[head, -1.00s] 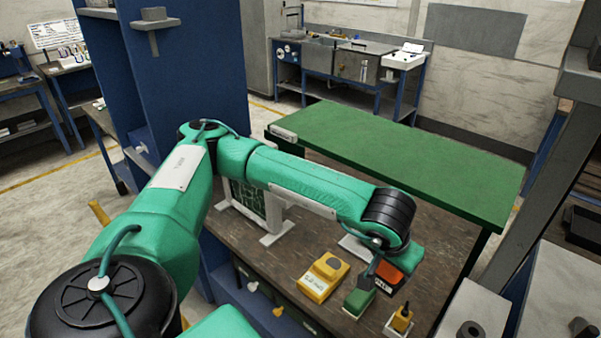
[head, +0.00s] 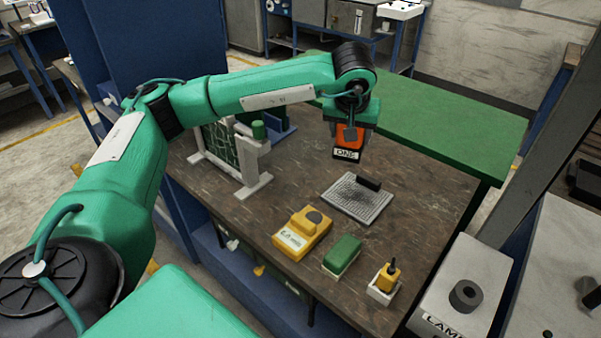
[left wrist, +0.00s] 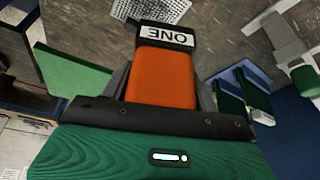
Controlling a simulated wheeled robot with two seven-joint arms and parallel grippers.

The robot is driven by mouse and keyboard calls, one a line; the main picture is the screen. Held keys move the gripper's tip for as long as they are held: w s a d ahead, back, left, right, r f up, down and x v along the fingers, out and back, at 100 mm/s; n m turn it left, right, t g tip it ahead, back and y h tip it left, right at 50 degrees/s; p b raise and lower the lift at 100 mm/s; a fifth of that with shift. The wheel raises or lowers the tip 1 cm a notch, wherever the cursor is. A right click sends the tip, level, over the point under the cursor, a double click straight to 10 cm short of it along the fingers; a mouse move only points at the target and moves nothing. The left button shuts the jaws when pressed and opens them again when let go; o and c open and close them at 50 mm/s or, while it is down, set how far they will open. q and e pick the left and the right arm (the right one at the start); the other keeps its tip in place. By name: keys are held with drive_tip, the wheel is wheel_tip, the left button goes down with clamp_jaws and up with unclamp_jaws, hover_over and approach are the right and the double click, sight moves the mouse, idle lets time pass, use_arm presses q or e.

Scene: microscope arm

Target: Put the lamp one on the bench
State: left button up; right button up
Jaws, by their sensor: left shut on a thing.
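The lamp one is an orange block (head: 349,137) with a black end and a white label reading "ONE". My left gripper (head: 351,128) is shut on it and holds it in the air above the far part of the brown bench (head: 420,205). In the left wrist view the orange lamp (left wrist: 163,78) sits between the fingers, its label towards the top of the picture. My right gripper is not in view.
A grey grid plate (head: 350,198) with a black bar lies on the bench. A yellow device (head: 303,234), a green block (head: 343,254) and a small yellow item in a white holder (head: 384,284) stand nearer. A white-framed green panel (head: 222,152) is at left.

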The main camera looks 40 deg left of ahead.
use_arm(q)
drive_tip(key=w+a+f+n+g+y+b, duration=0.15)
drive_tip(key=w+a+n+b, duration=0.35)
drive_tip(key=a+b, duration=0.75)
drive_tip(key=shift+m+t, duration=0.25)
drive_tip(key=shift+m, duration=0.05)
drive_tip(key=shift+w+a+f+p, duration=0.1)
drive_tip(key=shift+f+p, duration=0.05)
drive_tip(key=shift+f, duration=3.05)
drive_tip(key=shift+w+f+p, duration=0.15)
drive_tip(key=shift+f, duration=3.05)
drive_tip(key=shift+w+a+f+p, duration=0.1)
drive_tip(key=shift+f+p, duration=0.05)
drive_tip(key=shift+f, duration=3.4)
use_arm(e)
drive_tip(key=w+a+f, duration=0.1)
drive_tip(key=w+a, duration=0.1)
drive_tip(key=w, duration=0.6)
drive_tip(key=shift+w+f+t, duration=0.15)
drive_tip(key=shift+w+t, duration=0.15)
